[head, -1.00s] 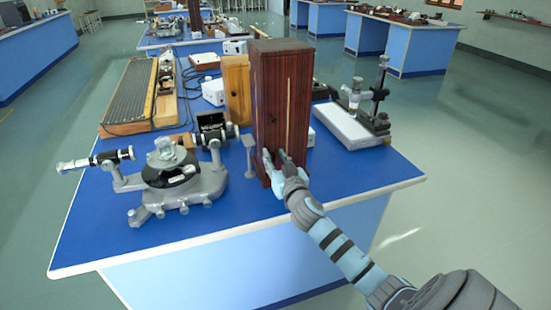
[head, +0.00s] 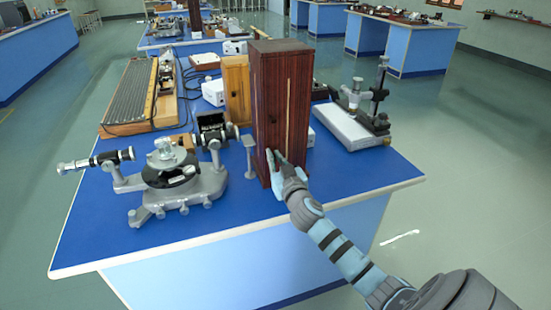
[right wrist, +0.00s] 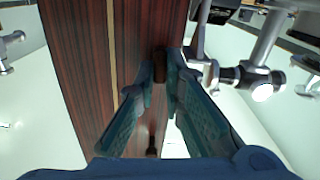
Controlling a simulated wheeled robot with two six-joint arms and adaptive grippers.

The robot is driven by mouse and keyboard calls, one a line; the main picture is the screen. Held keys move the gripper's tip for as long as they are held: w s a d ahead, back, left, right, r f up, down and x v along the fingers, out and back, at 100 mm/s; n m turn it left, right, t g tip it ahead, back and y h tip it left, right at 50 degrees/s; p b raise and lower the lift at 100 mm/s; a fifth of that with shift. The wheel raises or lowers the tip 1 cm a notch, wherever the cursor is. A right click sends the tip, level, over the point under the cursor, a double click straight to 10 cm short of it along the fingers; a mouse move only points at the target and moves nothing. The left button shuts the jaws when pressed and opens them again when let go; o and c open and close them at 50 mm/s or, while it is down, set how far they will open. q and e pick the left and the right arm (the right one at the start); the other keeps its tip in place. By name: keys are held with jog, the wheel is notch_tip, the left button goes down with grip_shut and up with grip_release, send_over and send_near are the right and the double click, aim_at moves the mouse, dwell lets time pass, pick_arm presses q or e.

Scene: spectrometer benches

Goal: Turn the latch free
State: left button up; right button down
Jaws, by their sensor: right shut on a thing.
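A tall dark red-brown wooden cabinet (head: 284,85) stands upright near the front edge of the blue bench, with a pale strip down its front. My right gripper (head: 275,158) is at the lower front of the cabinet. In the right wrist view the cabinet front (right wrist: 80,60) runs behind the fingers. There my right gripper (right wrist: 160,82) is shut on a small dark brown latch (right wrist: 159,62), held between the fingertips. The latch is hidden by the fingers in the head view. My left gripper is not in view.
A spectrometer (head: 172,175) stands on the blue bench (head: 240,222) left of the cabinet. A lighter wooden box (head: 236,88) is behind it. A microscope-like stand on a white base (head: 345,128) is to the right. The bench front right of the cabinet is clear.

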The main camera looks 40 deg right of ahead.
jog(key=shift+w+a+f+n+p, duration=0.15)
jog(key=shift+n+p, duration=0.45)
jog(key=shift+n, duration=2.15)
jog(key=shift+s+a+f+n+p, duration=0.15)
jog(key=shift+n+p, duration=0.45)
jog(key=shift+n, duration=2.2)
jog(key=shift+w+a+f+n+p, duration=0.15)
jog(key=shift+n+p, duration=0.45)
jog(key=shift+n, duration=2.15)
jog(key=shift+d, duration=0.1)
jog(key=c, duration=1.7)
grip_release()
